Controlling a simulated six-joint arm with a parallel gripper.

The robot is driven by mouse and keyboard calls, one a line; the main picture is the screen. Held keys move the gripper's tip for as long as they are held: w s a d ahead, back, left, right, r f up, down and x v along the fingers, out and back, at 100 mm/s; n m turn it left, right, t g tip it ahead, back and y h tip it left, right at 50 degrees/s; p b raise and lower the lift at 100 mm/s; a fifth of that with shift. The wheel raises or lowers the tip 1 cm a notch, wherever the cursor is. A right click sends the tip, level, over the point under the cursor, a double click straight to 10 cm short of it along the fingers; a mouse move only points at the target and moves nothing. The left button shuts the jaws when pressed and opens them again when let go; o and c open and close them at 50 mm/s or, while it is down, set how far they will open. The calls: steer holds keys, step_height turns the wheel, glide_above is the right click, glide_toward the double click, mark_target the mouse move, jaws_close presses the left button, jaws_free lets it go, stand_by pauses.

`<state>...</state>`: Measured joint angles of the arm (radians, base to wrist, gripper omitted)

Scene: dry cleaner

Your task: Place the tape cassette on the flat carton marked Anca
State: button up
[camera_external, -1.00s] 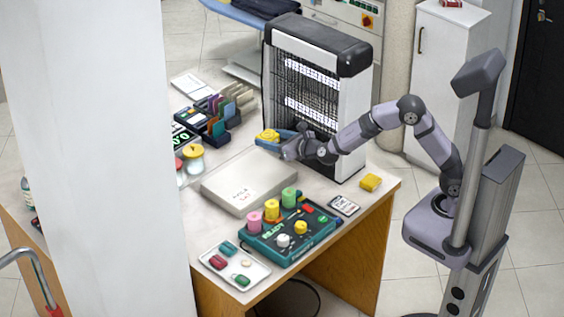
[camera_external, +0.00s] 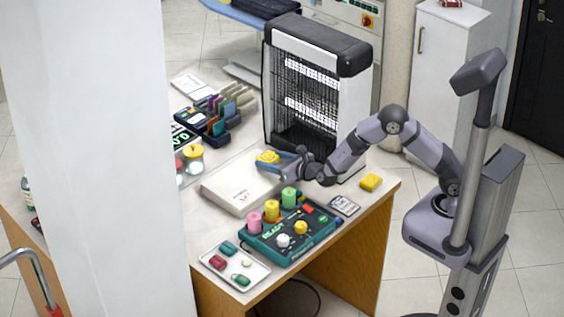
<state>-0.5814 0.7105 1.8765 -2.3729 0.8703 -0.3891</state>
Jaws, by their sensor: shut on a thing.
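The flat carton (camera_external: 232,192) is a low whitish box lying on the table, with small dark and red print on top that is too small to read. My gripper (camera_external: 275,161), with blue fingers, is shut on a small yellow thing, which I take to be the tape cassette (camera_external: 267,156). It is over the far right part of the carton. I cannot tell whether the cassette touches the carton or hangs just above it. The fingers partly hide the cassette.
A teal control panel (camera_external: 290,240) with coloured spools is in front of the carton. Jars (camera_external: 192,160) stand to its left.

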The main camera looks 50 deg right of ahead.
steer(key=shift+f, duration=0.1)
steer(key=o, duration=1.1)
steer(key=shift+c, duration=0.2)
steer(key=shift+r, duration=0.25)
steer(key=b+v, duration=0.1)
steer(key=v, duration=1.1)
steer(key=shift+b, duration=0.4)
